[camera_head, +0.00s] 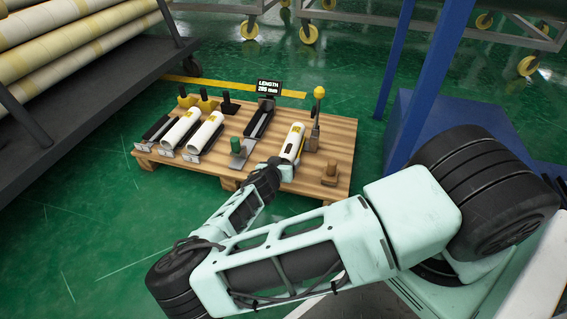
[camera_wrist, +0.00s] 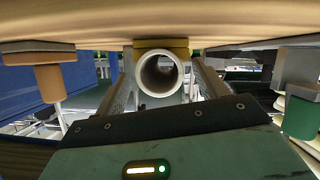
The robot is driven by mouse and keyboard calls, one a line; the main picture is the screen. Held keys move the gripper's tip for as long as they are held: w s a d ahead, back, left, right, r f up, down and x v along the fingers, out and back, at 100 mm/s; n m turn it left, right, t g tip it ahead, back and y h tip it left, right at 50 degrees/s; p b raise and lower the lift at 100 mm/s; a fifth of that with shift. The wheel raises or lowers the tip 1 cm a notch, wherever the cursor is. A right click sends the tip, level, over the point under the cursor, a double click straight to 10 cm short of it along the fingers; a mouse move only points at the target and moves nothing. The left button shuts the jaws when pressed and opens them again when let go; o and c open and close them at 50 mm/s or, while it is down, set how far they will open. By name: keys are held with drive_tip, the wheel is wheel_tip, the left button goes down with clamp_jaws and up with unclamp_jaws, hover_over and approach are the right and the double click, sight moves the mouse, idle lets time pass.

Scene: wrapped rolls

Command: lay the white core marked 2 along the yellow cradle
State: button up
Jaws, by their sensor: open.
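A white core (camera_head: 293,141) with a yellow patch lies on the right half of the pallet, just beyond my gripper (camera_head: 279,167). In the wrist view its open round end (camera_wrist: 160,74) faces me, between my two parted fingers (camera_wrist: 165,85). My gripper is open; I see no firm contact with the core. A yellow block (camera_wrist: 160,46) touches the core's side toward the pallet; I cannot tell whether it is the yellow cradle. Two more white cores (camera_head: 181,129) (camera_head: 206,132) lie on holders at the left. No number is legible on any core.
A blue frame (camera_head: 400,62) stands at right.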

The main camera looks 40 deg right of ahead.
drive_tip(key=shift+r, duration=0.25)
drive_tip(key=s+a+r+n+g+y+p, duration=0.25)
drive_tip(key=s+a+r+g, duration=0.3)
drive_tip(key=s+a, duration=0.55)
drive_tip(key=s+a+r+n+g+y+p, duration=0.1)
drive_tip(key=s+a+r+g+y+p, duration=0.4)
drive_tip(key=s+a, duration=0.6)
drive_tip(key=s+a+r+n+y+b, duration=0.1)
drive_tip(key=s+a+r+n, duration=0.15)
drive_tip(key=r, duration=0.45)
drive_tip(key=s+a+r+n+y+b, duration=0.1)
drive_tip(key=a+r+n+y, duration=0.15)
drive_tip(key=r, duration=0.35)
drive_tip(key=s+r+n+t, duration=0.1)
drive_tip(key=s+r+n, duration=0.1)
drive_tip(key=r+n, duration=0.2)
drive_tip(key=s+r+n+t+y, duration=0.1)
drive_tip(key=s+r+n+t, duration=0.1)
drive_tip(key=r, duration=0.8)
drive_tip(key=shift+s+d+r+n, duration=0.4)
drive_tip(key=shift+s+n, duration=0.2)
drive_tip(key=shift+n, duration=0.45)
